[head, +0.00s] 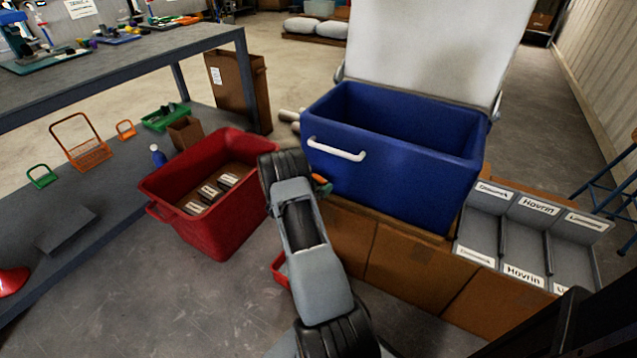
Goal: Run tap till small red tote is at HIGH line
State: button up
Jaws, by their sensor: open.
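A small part of a red container (279,269), likely the small red tote, shows low on the floor beside my arm. My arm hides most of it, so its inside, HIGH line and any water level cannot be seen. A small orange and green piece (322,184), possibly the tap, shows at the lower left of the blue tank (400,175), partly behind my arm. Whether water runs cannot be told. My arm rises from the bottom centre in front of them. My gripper's fingers are hidden behind the arm.
A grey labelled tray (527,235) lies at right. A grey workbench (215,42) fills the upper left.

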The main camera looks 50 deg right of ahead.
jog(key=shift+d, duration=0.45)
jog(key=shift+c, duration=0.4)
jog(key=c, duration=0.8)
jog(key=shift+d+n+t, duration=0.1)
jog(key=shift+n+t, duration=0.3)
jog(key=shift+t, duration=0.2)
jog(key=shift+n+t+y, duration=0.3)
jog(key=shift+n+t, duration=0.7)
jog(key=shift+t, duration=0.5)
